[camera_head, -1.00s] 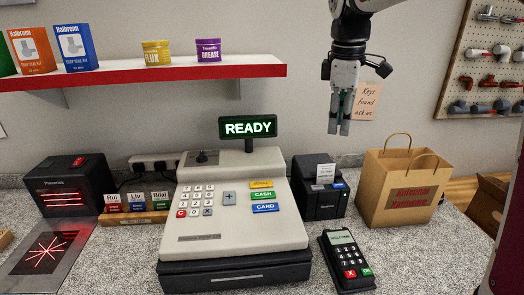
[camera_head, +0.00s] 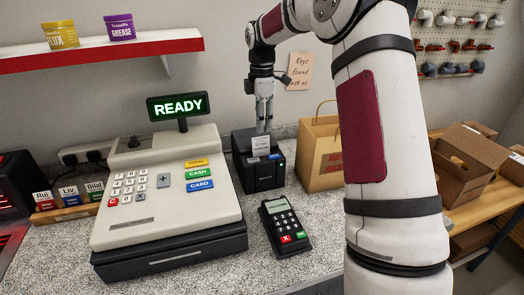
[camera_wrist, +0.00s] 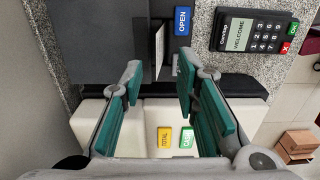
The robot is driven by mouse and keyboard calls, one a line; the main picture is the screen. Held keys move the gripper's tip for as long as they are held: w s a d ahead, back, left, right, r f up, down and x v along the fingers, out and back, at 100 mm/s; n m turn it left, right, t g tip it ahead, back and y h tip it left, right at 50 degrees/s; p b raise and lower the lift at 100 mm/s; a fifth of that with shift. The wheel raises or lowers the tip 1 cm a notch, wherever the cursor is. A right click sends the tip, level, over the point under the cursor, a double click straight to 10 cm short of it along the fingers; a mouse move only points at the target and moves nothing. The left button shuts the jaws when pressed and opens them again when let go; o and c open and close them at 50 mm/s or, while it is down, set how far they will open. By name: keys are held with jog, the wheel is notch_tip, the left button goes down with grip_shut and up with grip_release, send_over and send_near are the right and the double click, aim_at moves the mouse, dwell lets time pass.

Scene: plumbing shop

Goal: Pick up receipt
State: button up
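The receipt (camera_head: 260,146) is a small white printed slip standing up from the top of the black receipt printer (camera_head: 264,178), right of the cash register in the head view. In the wrist view the receipt (camera_wrist: 159,48) shows nearly edge-on as a thin pale strip beside the dark printer (camera_wrist: 100,42). My gripper (camera_head: 262,128) points down just above the printer, behind or over the receipt. In the wrist view its two teal-padded fingers (camera_wrist: 157,88) are apart with nothing between the tips. The receipt lies just beyond the tips, between their lines.
The cash register (camera_head: 165,205) reads READY and stands left of the printer. A card terminal (camera_head: 284,226) lies in front of the printer. A brown paper bag (camera_head: 318,155) stands close on its right, partly behind my arm. A shelf (camera_head: 100,50) hangs at upper left.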

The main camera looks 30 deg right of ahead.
aim_at(261, 139)
jog(key=shift+w+a+f+p, duration=0.1)
jog(key=shift+f+p, duration=0.35)
jog(key=shift+f, duration=1.1)
jog(key=shift+w+f+p, duration=0.1)
jog(key=shift+f+p, duration=0.3)
jog(key=shift+f, duration=1.15)
grip_shut()
